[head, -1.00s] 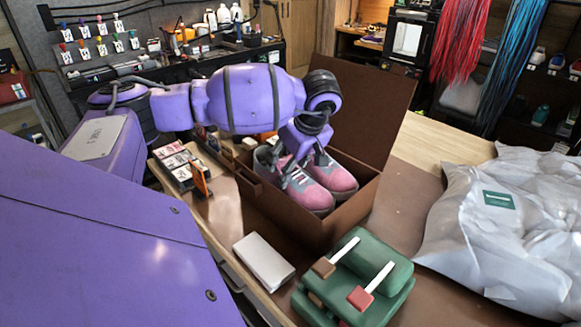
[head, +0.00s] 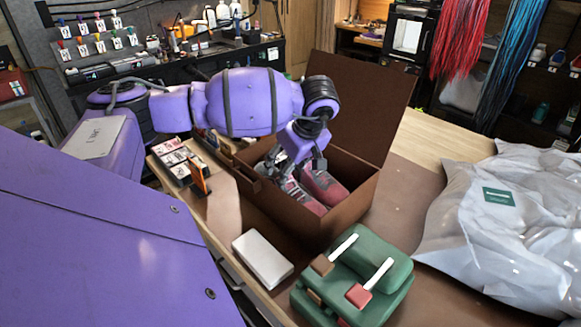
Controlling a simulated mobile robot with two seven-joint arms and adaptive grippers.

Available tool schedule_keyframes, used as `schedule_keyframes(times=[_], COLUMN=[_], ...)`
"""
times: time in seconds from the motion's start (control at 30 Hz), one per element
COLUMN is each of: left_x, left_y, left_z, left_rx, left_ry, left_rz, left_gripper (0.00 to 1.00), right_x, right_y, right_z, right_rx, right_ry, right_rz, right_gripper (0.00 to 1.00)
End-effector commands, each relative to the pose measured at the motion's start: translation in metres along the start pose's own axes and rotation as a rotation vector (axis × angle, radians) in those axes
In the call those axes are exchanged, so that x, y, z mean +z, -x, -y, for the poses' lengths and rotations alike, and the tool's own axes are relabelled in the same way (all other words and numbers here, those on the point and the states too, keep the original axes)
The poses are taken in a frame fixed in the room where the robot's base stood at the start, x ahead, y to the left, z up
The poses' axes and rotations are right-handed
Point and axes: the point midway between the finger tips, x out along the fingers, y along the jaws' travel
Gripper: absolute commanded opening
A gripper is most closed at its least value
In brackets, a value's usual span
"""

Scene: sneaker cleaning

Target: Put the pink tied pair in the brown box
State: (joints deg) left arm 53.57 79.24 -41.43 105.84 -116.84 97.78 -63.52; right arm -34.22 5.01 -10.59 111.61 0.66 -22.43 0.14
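The pink and grey sneaker pair (head: 322,188) is down inside the open brown box (head: 325,228), with its toes toward the near right wall. The box stands on the table with its lid raised at the back. My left gripper (head: 298,172) reaches down into the box at the heel end of the sneakers. Its fingers look to be at the sneakers' upper edge, but shoe and box wall hide the tips, so I cannot tell whether they grip. The knot of the laces is not visible. My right gripper is out of view.
A large grey-white bag (head: 505,230) fills the right of the table.

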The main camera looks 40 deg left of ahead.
Motion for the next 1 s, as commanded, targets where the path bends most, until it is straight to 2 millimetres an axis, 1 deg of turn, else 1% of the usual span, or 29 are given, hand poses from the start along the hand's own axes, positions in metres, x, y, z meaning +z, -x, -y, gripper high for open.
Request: schedule_keyframes(times=[0.23, 0.37, 0.4, 0.43, 0.47, 0.73, 0.8, 0.9, 1.0], left_x=[0.0, -0.004, -0.007, -0.006, -0.005, -0.004, -0.004, -0.004, -0.004], left_y=[0.001, 0.011, 0.017, 0.02, 0.025, 0.083, 0.097, 0.113, 0.123], left_z=[0.0, -0.001, -0.001, -0.002, -0.002, -0.002, -0.002, -0.001, -0.001], left_rx=[0.0, 0.004, 0.007, 0.007, 0.005, 0.002, 0.002, 0.001, -0.001], left_ry=[0.0, 0.003, 0.004, 0.002, 0.001, -0.002, -0.001, 0.0, -0.001], left_rz=[0.0, 0.0, 0.0, 0.0, 0.0, 0.001, 0.0, 0.0, 0.001], left_gripper=[0.63, 0.63, 0.63, 0.63, 0.63, 0.63, 0.63, 0.63, 0.63], right_x=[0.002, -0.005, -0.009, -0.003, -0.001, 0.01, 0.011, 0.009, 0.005], right_y=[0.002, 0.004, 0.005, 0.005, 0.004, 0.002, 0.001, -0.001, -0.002], right_z=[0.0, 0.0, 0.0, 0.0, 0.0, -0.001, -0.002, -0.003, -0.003], right_rx=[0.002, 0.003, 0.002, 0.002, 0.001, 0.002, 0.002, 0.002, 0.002], right_ry=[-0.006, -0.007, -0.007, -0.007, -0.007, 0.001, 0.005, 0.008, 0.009], right_rz=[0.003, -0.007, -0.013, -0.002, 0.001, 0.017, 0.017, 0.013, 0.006], right_gripper=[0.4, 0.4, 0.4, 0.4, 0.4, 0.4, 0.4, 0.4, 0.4])
